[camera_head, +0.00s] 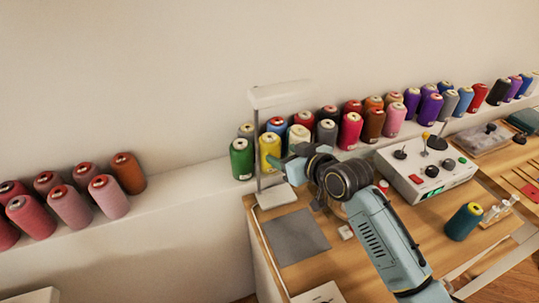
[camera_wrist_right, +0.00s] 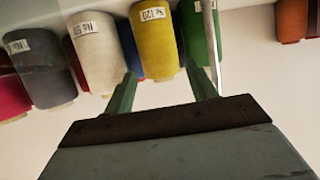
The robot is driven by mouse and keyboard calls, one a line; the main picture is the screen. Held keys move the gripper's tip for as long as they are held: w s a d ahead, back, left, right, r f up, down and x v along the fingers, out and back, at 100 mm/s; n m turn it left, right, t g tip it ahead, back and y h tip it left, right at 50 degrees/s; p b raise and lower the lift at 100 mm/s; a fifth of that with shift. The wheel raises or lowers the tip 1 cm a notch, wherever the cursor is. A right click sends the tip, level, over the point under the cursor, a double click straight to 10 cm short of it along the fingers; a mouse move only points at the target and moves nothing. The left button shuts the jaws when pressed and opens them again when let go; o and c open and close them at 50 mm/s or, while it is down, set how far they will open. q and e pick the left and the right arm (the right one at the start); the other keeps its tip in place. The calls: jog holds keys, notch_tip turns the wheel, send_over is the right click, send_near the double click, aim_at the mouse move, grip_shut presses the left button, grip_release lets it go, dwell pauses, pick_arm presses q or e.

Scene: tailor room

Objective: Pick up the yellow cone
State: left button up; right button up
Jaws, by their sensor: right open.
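The yellow cone (camera_head: 269,151) stands upright on the white ledge in the head view, between a green cone (camera_head: 242,160) and a white one. In the right wrist view the yellow cone (camera_wrist_right: 158,40) is ahead of the fingers, roughly centred between them, with a paper label on it. My right gripper (camera_head: 277,165) is open and empty, its fingers (camera_wrist_right: 163,85) just short of the cone. In the wrist view the green cone (camera_wrist_right: 200,35) is close to one finger. My left gripper is not in view.
A white lamp (camera_head: 281,94) has its thin post right beside the yellow cone, and the post (camera_wrist_right: 212,45) also shows near a finger. Several other cones line the ledge. A control box (camera_head: 425,172) and a teal cone (camera_head: 464,221) stand on the wooden table.

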aim_at(276, 149)
jog(key=shift+w+a+f, duration=0.15)
jog(key=shift+w+a, duration=0.15)
jog(key=shift+w, duration=0.05)
jog(key=b+x, duration=0.1)
jog(key=x, duration=0.4)
jog(key=shift+w+d, duration=0.1)
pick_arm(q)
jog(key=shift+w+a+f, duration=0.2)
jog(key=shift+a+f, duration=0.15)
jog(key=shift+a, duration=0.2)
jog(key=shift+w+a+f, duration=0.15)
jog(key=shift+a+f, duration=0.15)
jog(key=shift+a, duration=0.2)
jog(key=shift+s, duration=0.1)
pick_arm(e)
jog(key=shift+c, duration=0.5)
jog(key=c, duration=0.6)
jog(key=shift+c, duration=0.2)
jog(key=shift+r, duration=0.25)
